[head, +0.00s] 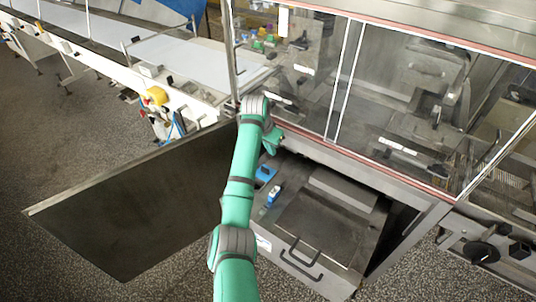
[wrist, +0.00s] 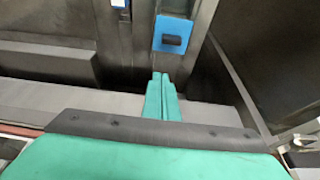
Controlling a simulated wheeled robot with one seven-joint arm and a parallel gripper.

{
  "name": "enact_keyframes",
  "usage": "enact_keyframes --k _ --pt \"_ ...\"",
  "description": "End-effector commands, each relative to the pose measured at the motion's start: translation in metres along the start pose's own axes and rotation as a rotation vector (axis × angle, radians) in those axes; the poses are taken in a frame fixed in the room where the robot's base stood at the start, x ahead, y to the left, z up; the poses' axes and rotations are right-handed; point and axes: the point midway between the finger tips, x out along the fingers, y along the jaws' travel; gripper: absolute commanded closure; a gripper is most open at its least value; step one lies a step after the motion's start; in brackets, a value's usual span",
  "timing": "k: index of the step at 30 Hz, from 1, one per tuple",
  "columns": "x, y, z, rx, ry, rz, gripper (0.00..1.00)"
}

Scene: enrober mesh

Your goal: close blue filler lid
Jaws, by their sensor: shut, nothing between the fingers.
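My gripper (wrist: 160,80) has its two green fingers together, with nothing between them. In the wrist view a blue square piece (wrist: 159,43) with a dark knob lies just beyond the fingertips, with a gap between; it looks like the blue filler lid. In the head view a blue piece (head: 265,173) shows in the open machine bay, right of my arm and below my gripper (head: 274,146). I cannot tell the lid's angle from these views.
A small blue-and-white part (head: 274,195) sits near the blue piece. A grey drawer-like unit (head: 325,232) with a dark handle fills the bay. A large open metal door (head: 135,205) stands left of my arm. Glass panels (head: 400,90) rise above the bay.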

Motion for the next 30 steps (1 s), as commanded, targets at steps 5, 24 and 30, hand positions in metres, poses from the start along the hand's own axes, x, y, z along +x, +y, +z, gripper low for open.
enact_keyframes --k 5,24,30 --pt "0.032 0.001 0.001 -0.001 -0.001 0.002 1.00" --pt "0.078 0.000 0.017 -0.002 0.004 0.001 1.00" --pt "0.073 0.000 0.031 -0.002 0.004 0.001 1.00"
